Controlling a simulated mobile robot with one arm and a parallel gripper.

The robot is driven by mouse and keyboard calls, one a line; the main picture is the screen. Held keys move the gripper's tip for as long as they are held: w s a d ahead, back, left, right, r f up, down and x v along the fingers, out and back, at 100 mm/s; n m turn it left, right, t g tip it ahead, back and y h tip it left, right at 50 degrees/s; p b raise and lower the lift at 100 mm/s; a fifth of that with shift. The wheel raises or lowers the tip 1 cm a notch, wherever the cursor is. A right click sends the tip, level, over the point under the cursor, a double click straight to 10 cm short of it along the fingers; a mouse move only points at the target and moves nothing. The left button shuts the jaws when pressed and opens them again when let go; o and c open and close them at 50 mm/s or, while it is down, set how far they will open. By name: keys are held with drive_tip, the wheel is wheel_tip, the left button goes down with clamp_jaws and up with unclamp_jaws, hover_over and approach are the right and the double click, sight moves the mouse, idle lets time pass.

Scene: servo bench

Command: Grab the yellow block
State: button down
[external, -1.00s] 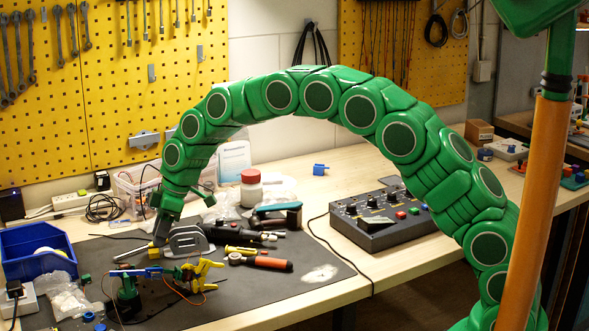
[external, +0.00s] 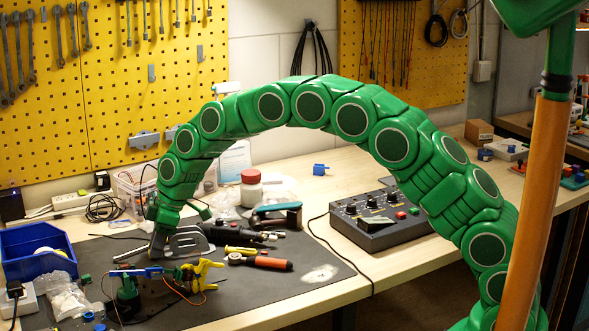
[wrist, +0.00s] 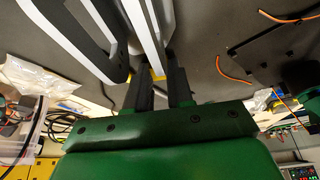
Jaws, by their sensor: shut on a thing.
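The yellow block (wrist: 158,76) shows only as a small yellow sliver between the dark fingers of my gripper (wrist: 161,88) in the wrist view. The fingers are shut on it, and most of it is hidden. In the external view my gripper (external: 158,248) points down low over the dark mat, at the left side of a grey metal tool (external: 187,241). The block cannot be made out there.
A blue bin (external: 38,252) stands to the left. A small jointed model arm (external: 130,288) with yellow jaws is in front. A control box (external: 382,222) stands farther right. The mat's front right is mostly clear.

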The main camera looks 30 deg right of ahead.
drive_tip(key=shift+w+r, duration=0.1)
drive_tip(key=shift+r, duration=1.3)
drive_tip(key=shift+s+d+r, duration=0.25)
drive_tip(key=shift+s+r, duration=0.15)
drive_tip(key=shift+r, duration=0.2)
drive_tip(key=s+d+r, duration=0.7)
drive_tip(key=s+r, duration=0.2)
drive_tip(key=s, duration=0.1)
drive_tip(key=shift+s+d, duration=0.3)
drive_tip(key=shift+s, duration=0.1)
